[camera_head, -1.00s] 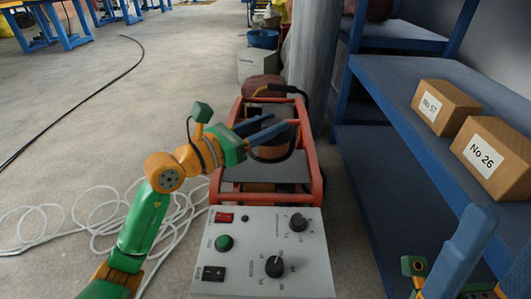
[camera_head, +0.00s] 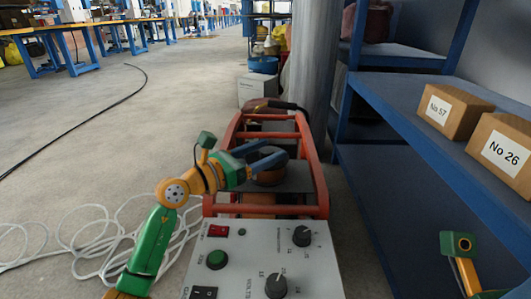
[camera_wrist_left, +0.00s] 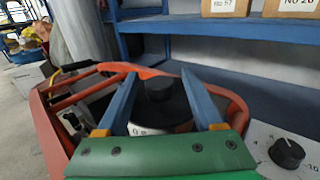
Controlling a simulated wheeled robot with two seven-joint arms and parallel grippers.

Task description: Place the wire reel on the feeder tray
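The wire reel (camera_head: 270,178) is a squat round spool with a brown side and dark top, over the red-framed machine. In the left wrist view the reel (camera_wrist_left: 160,112) is black with a raised hub and fills the gap between the blue fingers. My left gripper (camera_head: 270,150) appears shut on it; it also shows in the left wrist view (camera_wrist_left: 160,92). The feeder tray seems to be the grey plate (camera_head: 295,183) inside the red frame, below the reel. I cannot tell whether the reel touches it. My right gripper's fingers are out of view; only part of that wrist shows.
The machine's control panel (camera_head: 255,255) with knobs and switches is in front. A blue shelf (camera_head: 400,115) with cardboard boxes (camera_head: 455,110) stands close on the right. White cable (camera_head: 95,228) lies coiled on the floor at left. Open floor extends behind it.

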